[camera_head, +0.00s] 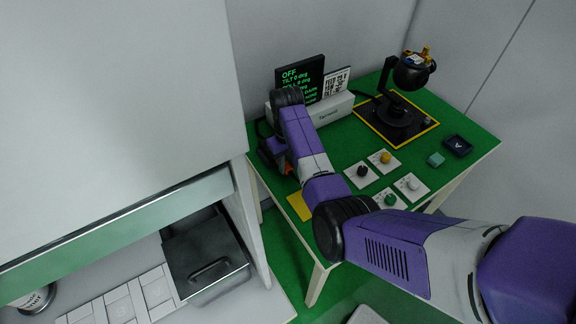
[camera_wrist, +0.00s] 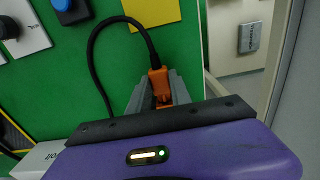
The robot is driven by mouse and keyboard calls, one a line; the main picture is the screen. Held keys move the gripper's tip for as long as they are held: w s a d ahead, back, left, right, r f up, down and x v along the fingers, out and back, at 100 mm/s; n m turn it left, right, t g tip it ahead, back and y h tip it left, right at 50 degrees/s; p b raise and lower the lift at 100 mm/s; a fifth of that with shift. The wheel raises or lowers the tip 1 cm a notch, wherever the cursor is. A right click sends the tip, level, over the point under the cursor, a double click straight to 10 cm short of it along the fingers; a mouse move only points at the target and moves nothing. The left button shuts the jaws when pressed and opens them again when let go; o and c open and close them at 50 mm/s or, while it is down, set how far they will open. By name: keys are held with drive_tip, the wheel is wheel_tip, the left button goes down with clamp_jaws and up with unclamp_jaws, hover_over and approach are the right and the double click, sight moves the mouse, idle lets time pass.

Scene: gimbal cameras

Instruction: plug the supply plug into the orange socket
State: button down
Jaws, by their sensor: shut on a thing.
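The supply plug (camera_wrist: 157,83) is an orange block with a black cable (camera_wrist: 93,45) coming from its far end. In the wrist view my gripper (camera_wrist: 155,96) has its grey fingers on either side of the plug and is shut on it. I cannot make out a separate orange socket; my arm hides part of the table. I cannot tell whether the plug touches anything beyond the fingers.
A white box (camera_head: 334,109) stands at the table's back, with a black display (camera_head: 300,75) behind it. A black gimbal camera (camera_head: 410,72) stands on a yellow-edged pad. A yellow pad (camera_wrist: 152,12) is near the cable.

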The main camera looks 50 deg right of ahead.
drive_tip(key=shift+w+d+b, duration=0.25)
drive_tip(key=shift+w+b, duration=0.4)
drive_tip(key=shift+w, duration=0.15)
drive_tip(key=c, duration=1.1)
unclamp_jaws()
drive_tip(key=shift+r, duration=0.1)
drive_tip(key=shift+r+b, duration=0.3)
drive_tip(key=shift+r, duration=3.55)
